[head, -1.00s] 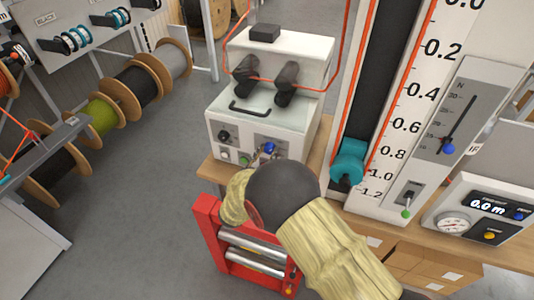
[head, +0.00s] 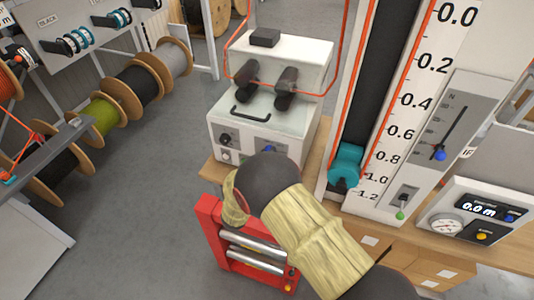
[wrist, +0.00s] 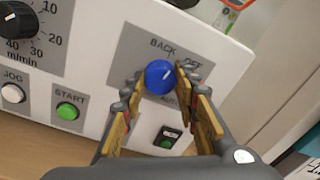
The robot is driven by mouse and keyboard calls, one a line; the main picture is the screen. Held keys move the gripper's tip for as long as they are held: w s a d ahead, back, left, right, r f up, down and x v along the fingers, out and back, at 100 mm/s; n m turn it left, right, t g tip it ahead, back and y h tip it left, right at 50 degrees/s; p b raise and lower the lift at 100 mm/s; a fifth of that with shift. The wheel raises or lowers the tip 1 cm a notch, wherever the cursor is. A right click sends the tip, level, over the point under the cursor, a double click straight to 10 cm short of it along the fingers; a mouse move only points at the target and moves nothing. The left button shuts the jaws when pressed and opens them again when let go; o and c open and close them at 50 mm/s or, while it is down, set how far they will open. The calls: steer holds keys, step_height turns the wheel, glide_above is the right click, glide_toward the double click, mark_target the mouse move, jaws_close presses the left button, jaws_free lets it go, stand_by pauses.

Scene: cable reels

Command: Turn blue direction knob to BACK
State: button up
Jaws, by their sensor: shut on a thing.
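The blue direction knob (wrist: 157,84) is on a grey plate on the white control box, in the wrist view. Its white mark points to the upper right. BACK is printed above the knob, OFF to its upper right and AUTO below, partly covered. My gripper (wrist: 160,78) has one finger on each side of the knob and is shut on it. In the head view a bit of the knob (head: 268,150) shows above my dark wrist link, which hides the fingers.
On the same box are a black speed knob (wrist: 19,19), a white JOG button (wrist: 13,93), a green START button (wrist: 67,111) and a small green-lit switch (wrist: 168,138). A red roller frame (head: 210,232) stands below my arm. A tall scale panel (head: 440,60) rises to the right.

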steer(key=shift+n+p, duration=0.55)
steer(key=shift+n, duration=0.65)
steer(key=o, duration=1.2)
steer(key=shift+c, duration=0.2)
steer(key=v, duration=1.2)
steer(key=shift+f, duration=0.2)
